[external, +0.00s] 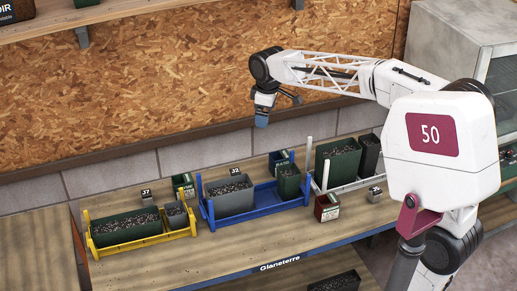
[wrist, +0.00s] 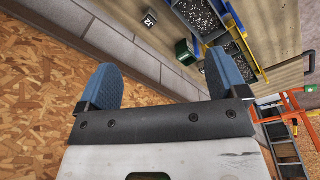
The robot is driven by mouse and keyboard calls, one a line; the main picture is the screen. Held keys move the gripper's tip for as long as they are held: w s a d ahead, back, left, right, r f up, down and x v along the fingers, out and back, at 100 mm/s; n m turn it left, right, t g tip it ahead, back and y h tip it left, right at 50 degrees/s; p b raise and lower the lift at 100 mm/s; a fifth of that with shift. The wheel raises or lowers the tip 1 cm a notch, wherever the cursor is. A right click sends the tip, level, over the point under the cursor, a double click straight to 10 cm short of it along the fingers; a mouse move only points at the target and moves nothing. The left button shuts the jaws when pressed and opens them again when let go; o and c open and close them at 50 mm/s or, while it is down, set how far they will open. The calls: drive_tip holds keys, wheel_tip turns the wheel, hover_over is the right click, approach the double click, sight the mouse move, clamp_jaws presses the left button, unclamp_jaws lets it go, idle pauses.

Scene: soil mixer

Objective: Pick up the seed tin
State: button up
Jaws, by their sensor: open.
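Several small labelled tins stand on the workbench, and I cannot tell which is the seed tin. A green tin (external: 183,184) is behind the yellow rack, a dark blue-green tin (external: 280,158) is behind the blue rack, and a red tin (external: 327,207) is in front of the white rack. The wrist view shows a green tin (wrist: 187,51) beyond my fingers. My gripper (external: 262,118) is open and empty, high above the bench near the back wall. Its two blue fingers are spread apart in the wrist view (wrist: 162,80).
The yellow rack (external: 140,243), blue rack (external: 262,207) and white rack (external: 350,186) hold soil-filled pots. Small numbered grey blocks stand near them, including one (external: 147,198) at left. A chipboard wall (external: 150,90) is behind. The bench's front strip (external: 230,250) is clear.

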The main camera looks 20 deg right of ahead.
drive_tip(key=w+a+f+n, duration=0.3)
drive_tip(key=w+a, duration=0.5)
drive_tip(key=a, duration=0.4)
drive_tip(key=n+g, duration=0.1)
drive_tip(key=n, duration=0.3)
hover_over(186, 180)
drive_tip(key=w, duration=0.1)
wheel_tip(186, 180, down, 5)
wheel_tip(186, 180, down, 17)
drive_tip(key=shift+a, duration=0.4)
drive_tip(key=shift+f, duration=0.15)
drive_tip(key=shift+f, duration=1.25)
drive_tip(key=shift+a+f, duration=0.1)
drive_tip(key=shift+f, duration=2.5)
